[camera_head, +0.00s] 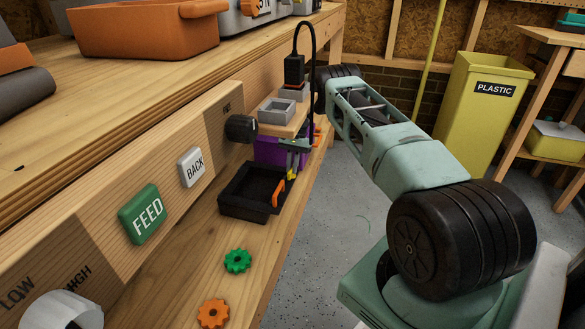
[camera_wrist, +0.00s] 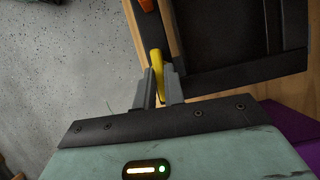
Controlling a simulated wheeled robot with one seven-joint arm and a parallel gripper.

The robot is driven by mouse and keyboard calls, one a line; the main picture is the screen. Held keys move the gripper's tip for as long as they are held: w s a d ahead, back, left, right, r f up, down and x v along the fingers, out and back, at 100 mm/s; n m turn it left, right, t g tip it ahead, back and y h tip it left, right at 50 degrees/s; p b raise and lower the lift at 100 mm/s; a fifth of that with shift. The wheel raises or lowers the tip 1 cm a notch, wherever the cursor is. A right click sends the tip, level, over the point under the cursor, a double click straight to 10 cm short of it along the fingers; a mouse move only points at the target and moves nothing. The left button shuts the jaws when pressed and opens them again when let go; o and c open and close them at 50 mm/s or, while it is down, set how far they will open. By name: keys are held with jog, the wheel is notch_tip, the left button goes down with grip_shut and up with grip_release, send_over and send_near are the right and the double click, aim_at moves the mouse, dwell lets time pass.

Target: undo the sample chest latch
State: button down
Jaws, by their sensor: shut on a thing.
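A black chest or tray (camera_head: 243,201) sits on the lower wooden shelf, with an orange piece (camera_head: 278,192) on its side facing the floor. A narrow yellow lever (camera_head: 291,174) is by the same side, near the far corner. My gripper (camera_head: 293,163) is shut on this lever. In the wrist view the yellow lever (camera_wrist: 157,65) stands between the fingertips of my gripper (camera_wrist: 159,88), along the edge of the black chest (camera_wrist: 226,78). The orange piece (camera_wrist: 147,5) shows at the top edge. The lever's gripped end is partly hidden by the fingers.
A purple box (camera_head: 267,150) is just behind the chest, under a small wooden ledge with grey trays (camera_head: 276,110). A green gear (camera_head: 237,261) and an orange gear (camera_head: 213,313) lie nearer. A black knob (camera_head: 240,128) juts from the panel.

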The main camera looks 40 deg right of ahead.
jog(key=shift+n, duration=0.4)
jog(key=c, duration=1.5)
grip_release()
jog(key=shift+p+v, duration=0.95)
jog(key=shift+v, duration=2.8)
jog(key=shift+w, duration=0.1)
